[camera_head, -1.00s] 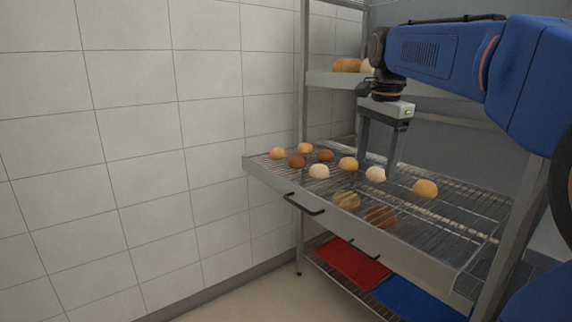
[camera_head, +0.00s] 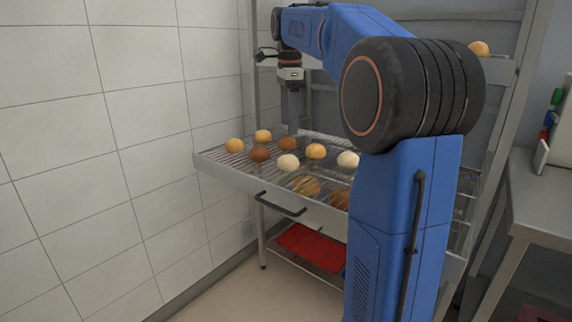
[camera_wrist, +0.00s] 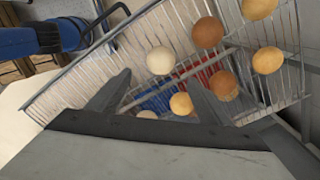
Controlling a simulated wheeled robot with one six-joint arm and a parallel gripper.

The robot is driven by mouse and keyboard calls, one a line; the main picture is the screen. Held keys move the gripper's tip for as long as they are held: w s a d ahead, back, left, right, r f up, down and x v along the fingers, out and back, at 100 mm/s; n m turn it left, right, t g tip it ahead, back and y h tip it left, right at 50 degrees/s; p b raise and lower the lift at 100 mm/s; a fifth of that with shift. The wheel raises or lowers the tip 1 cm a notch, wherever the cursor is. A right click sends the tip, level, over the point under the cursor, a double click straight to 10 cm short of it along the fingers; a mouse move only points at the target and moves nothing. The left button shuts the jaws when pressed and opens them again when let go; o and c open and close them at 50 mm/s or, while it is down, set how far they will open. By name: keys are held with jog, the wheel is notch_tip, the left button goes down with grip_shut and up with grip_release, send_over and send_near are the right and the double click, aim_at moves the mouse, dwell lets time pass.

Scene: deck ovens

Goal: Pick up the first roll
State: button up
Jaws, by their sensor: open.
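Several rolls lie on a pulled-out wire rack (camera_head: 225,166). They include golden rolls (camera_head: 234,146) (camera_head: 263,136) (camera_head: 315,151), brown rolls (camera_head: 259,154) (camera_head: 287,143) and pale rolls (camera_head: 288,163) (camera_head: 348,159). Which one is the first roll I cannot tell. My gripper (camera_head: 292,127) points down over the rack's far side, close to the brown roll at the back. In the wrist view my gripper (camera_wrist: 160,76) is open and empty. A pale roll (camera_wrist: 160,60) appears just past the fingertips, and a golden roll (camera_wrist: 181,103) shows between the fingers.
Darker loaves (camera_head: 306,186) show through the wires below the rolls. A red tray (camera_head: 312,248) lies on a low shelf. A tiled wall (camera_head: 110,170) stands close on the left, and a metal table (camera_head: 535,215) on the right. My arm hides the rack's right part.

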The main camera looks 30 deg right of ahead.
aim_at(288, 156)
notch_tip(288, 156, down, 12)
jog(key=shift+w+f, duration=0.1)
jog(key=shift+f, duration=0.1)
jog(key=c, duration=1.1)
